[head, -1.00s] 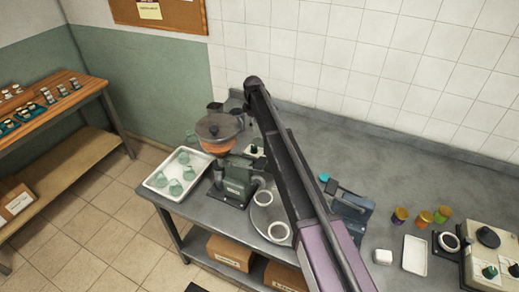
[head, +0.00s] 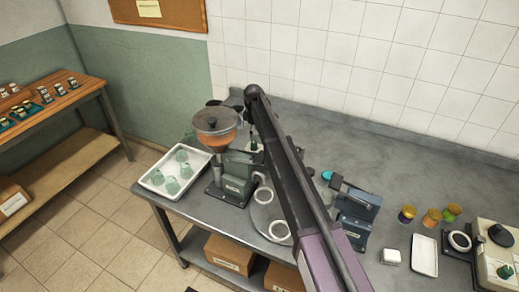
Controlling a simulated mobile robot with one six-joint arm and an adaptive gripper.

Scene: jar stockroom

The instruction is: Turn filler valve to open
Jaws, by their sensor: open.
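The filler (head: 235,178) is a dark green machine on the grey bench. A round hopper (head: 216,122) with a dark-knobbed lid and orange contents sits on top of it. A spout column (head: 218,168) stands under the hopper. A green knob (head: 254,146) shows behind the filler, partly covered by my arm. I cannot tell which part is the valve or how it is set. My arm crosses the middle of the view and ends in a dark joint behind the filler. My gripper does not show; the arm may hide it.
A white tray (head: 155,187) with several green glass jars stands left of the filler. A round plate (head: 262,215) with two white rings is in front. A blue-grey machine (head: 357,210) stands right of my arm. Several coloured-lid jars (head: 431,217) and a white tray (head: 424,262) lie farther right.

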